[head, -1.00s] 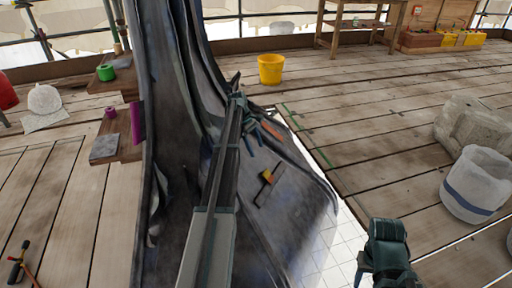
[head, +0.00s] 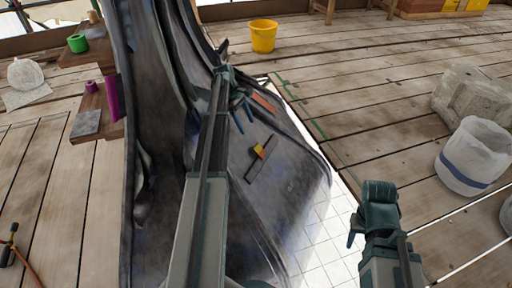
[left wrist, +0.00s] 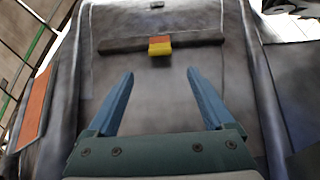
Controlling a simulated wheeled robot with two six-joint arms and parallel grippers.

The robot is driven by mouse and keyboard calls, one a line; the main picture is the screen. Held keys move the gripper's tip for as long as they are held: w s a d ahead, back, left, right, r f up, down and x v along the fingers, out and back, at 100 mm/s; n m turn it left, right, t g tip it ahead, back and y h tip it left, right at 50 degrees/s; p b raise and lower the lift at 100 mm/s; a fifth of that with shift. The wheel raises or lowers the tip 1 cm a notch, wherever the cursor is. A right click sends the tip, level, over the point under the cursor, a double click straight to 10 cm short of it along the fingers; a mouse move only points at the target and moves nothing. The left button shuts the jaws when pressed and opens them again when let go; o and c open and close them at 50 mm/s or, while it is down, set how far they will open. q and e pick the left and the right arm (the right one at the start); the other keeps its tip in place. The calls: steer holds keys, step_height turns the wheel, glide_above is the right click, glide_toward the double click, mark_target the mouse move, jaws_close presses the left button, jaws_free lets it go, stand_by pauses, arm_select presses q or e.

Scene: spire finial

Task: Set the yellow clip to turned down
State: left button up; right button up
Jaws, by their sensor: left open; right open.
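The yellow clip (head: 259,152) is a small yellow and orange-red block on a dark bar (head: 268,161) lying on the grey sloped sheet. In the left wrist view the clip (left wrist: 160,46) sits on the middle of the bar (left wrist: 122,45), its orange part on the far side and its yellow part on the near side. My left gripper (head: 245,118) is open and empty, just up and left of the clip in the head view. In the left wrist view its blue fingers (left wrist: 160,75) point toward the clip, apart from it. My right gripper (head: 354,238) is empty, off the sheet at right.
An orange strip (head: 263,103) lies on the sheet near my left gripper and also shows in the left wrist view (left wrist: 35,108). A yellow bucket (head: 263,36), a white tub (head: 475,158) and a stone block (head: 472,103) stand on the planks. Planks between are clear.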

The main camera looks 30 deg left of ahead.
mark_target(256, 146)
arm_select(q)
steer(key=b+x, duration=1.1)
steer(key=x, duration=0.1)
steer(key=shift+f, duration=0.3)
steer(key=c, duration=1.3)
steer(key=shift+a+f+h+b, duration=0.25)
steer(key=shift+f+h+b, duration=0.1)
steer(key=shift+b, duration=0.2)
jaws_close()
steer(key=shift+c, duration=0.3)
jaws_free()
steer(key=shift+r, duration=0.2)
steer(key=o, duration=1.4)
steer(key=shift+c, duration=0.2)
